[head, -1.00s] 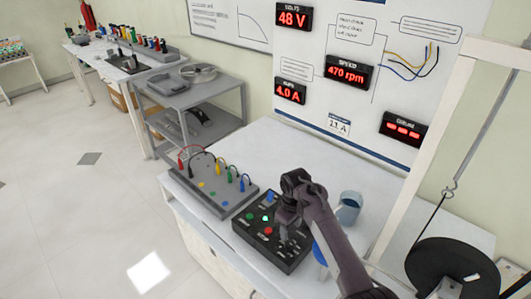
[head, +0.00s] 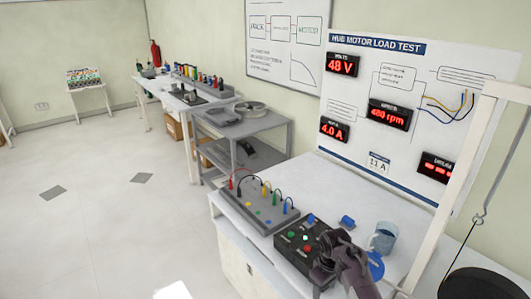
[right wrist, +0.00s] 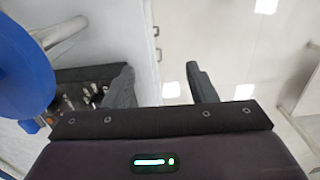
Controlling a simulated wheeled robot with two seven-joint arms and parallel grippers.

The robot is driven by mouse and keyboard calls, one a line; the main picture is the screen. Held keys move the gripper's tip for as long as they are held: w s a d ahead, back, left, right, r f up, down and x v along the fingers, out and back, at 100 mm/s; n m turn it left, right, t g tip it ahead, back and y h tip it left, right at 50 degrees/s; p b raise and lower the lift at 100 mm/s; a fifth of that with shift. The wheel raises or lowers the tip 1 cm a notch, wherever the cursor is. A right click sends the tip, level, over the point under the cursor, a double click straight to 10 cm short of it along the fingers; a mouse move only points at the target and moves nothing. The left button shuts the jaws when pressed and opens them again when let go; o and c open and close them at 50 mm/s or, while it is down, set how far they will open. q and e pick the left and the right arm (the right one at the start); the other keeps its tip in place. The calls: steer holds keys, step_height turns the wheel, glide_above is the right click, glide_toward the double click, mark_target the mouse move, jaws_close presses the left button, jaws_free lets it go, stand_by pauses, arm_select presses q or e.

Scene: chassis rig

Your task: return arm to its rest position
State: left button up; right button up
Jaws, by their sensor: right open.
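My right arm comes in from the bottom right of the head view, and its gripper (head: 322,268) is over the front right part of the black control box (head: 290,243). It hides that part of the box. In the right wrist view the two fingers of my right gripper (right wrist: 160,80) are spread apart with nothing between them. The control box (right wrist: 80,75) shows behind the left finger there, and a blue round part (right wrist: 22,65) is close at the left. My left gripper is in neither view.
A grey board with coloured plugs (head: 258,208) sits left of the box. A blue-grey mug (head: 383,238) and a small blue piece (head: 347,221) stand behind. The white frame (head: 460,165) rises at the right, with a black disc (head: 485,285) below. Open floor (head: 90,235) lies left.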

steer(key=s+d+f+m+b, duration=0.1)
steer(key=s+f+b, duration=0.1)
steer(key=s+f, duration=0.65)
steer(key=s+f+m+b, duration=0.15)
steer(key=s+f, duration=0.35)
steer(key=f, duration=0.7)
steer(key=s+d+f+b, duration=0.1)
steer(key=s+f+b, duration=0.1)
steer(key=s+f, duration=0.65)
arm_select(q)
step_height(320, 180, down, 10)
steer(key=b, duration=0.4)
steer(key=shift+w+d+r, duration=0.15)
steer(key=shift+w+r, duration=0.05)
steer(key=shift+w, duration=0.1)
arm_select(e)
steer(key=s+d+f, duration=0.1)
steer(key=s+f, duration=0.4)
steer(key=s, duration=0.4)
steer(key=s+d+f+m, duration=0.1)
steer(key=s+f, duration=0.5)
steer(key=s, duration=0.2)
steer(key=s+d+f+m+t, duration=0.1)
steer(key=s+f, duration=0.5)
steer(key=s, duration=0.3)
steer(key=shift+s+d, duration=0.3)
steer(key=shift+d, duration=0.1)
steer(key=shift+f+m, duration=0.1)
steer(key=shift+m, duration=0.15)
